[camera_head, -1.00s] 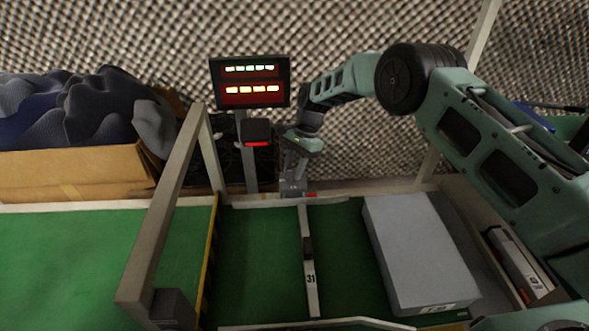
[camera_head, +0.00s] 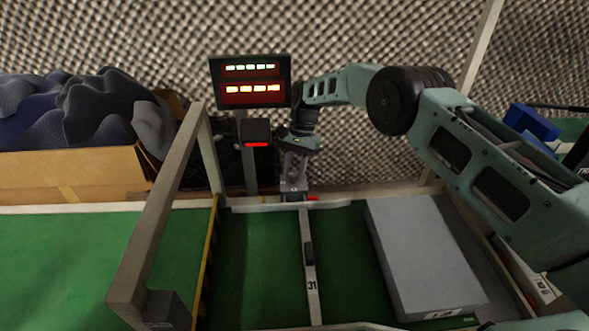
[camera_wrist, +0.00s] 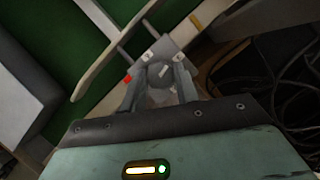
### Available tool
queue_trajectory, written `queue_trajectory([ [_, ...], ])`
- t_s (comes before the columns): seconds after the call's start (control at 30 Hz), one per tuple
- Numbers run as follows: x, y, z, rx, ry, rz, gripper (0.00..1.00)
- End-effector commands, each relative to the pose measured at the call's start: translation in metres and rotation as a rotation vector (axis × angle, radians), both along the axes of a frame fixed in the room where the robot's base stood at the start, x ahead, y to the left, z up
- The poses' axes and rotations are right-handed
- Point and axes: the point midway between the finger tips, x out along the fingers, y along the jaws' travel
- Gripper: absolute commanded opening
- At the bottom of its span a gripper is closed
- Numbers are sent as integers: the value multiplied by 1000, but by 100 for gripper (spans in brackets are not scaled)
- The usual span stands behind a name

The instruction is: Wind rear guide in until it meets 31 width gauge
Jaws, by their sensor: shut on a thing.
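The rear guide (camera_head: 335,204) is a pale rail with a curved end, across the back of the green bed. It also shows in the wrist view (camera_wrist: 105,68), joined by two rods to the rear wall. The 31 width gauge (camera_head: 312,296) is a pale strip marked 31 with a dark grip, lying front to back on the bed. Its far end comes up to the rear guide; I cannot tell whether they touch. My gripper (camera_wrist: 160,92) is shut on a grey winding knob (camera_wrist: 160,72) outside the rear wall, partly hidden by the fingers.
A grey block (camera_head: 425,255) lies on the bed's right side. A display (camera_head: 250,82) with lit bars stands behind the bed. A leaning frame post (camera_head: 160,215) rises at left. A cardboard box (camera_head: 75,172) with dark foam stands back left. Cables lie beside the gripper.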

Motion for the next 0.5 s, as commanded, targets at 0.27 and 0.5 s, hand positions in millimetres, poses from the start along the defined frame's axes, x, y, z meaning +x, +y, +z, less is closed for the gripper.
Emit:
queue_trajectory([
  [0.27, 0, 0, 0, -1, 2, -1, 52],
  [0.5, 0, 0, 0, -1, 0, -13, 52],
])
